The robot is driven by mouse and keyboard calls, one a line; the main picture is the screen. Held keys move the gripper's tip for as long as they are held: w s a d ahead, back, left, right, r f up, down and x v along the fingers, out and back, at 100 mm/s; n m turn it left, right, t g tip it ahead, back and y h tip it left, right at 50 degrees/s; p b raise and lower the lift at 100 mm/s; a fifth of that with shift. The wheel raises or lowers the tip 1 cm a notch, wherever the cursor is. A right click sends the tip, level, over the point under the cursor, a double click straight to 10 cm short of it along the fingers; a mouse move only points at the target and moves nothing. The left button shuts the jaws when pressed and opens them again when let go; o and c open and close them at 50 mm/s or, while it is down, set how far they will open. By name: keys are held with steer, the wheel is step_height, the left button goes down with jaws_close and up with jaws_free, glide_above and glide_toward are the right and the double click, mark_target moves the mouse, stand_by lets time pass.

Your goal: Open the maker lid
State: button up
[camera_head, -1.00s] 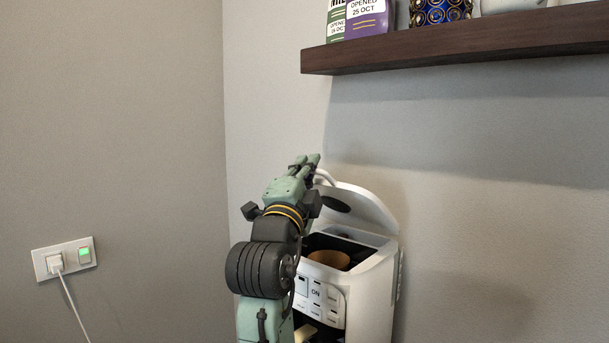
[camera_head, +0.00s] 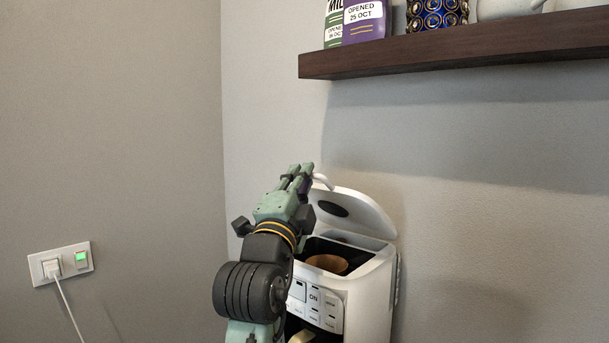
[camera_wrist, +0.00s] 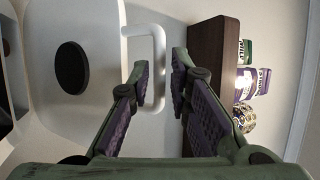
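The white coffee maker (camera_head: 365,300) stands against the wall in the head view. Its white lid (camera_head: 365,212) is raised and tilted up toward the back, and a brown filter basket (camera_head: 328,263) shows in the open top. The lid (camera_wrist: 95,95) with its round dark disc fills the left of the wrist view. Its white loop handle (camera_wrist: 157,75) is beyond and between my fingers, with a finger overlapping its near side in the picture. My gripper (camera_wrist: 163,85) has its fingers apart and grips nothing; it also shows beside the handle in the head view (camera_head: 300,172).
A dark wooden shelf (camera_head: 450,47) holds cartons (camera_head: 365,22) and a blue patterned container (camera_head: 437,14) above right of the maker. A wall socket (camera_head: 62,263) with a plugged cable is at the left. The wall between is clear.

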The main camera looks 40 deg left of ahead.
steer(key=v, duration=0.9)
steer(key=shift+s, duration=0.2)
steer(key=shift+f, duration=0.1)
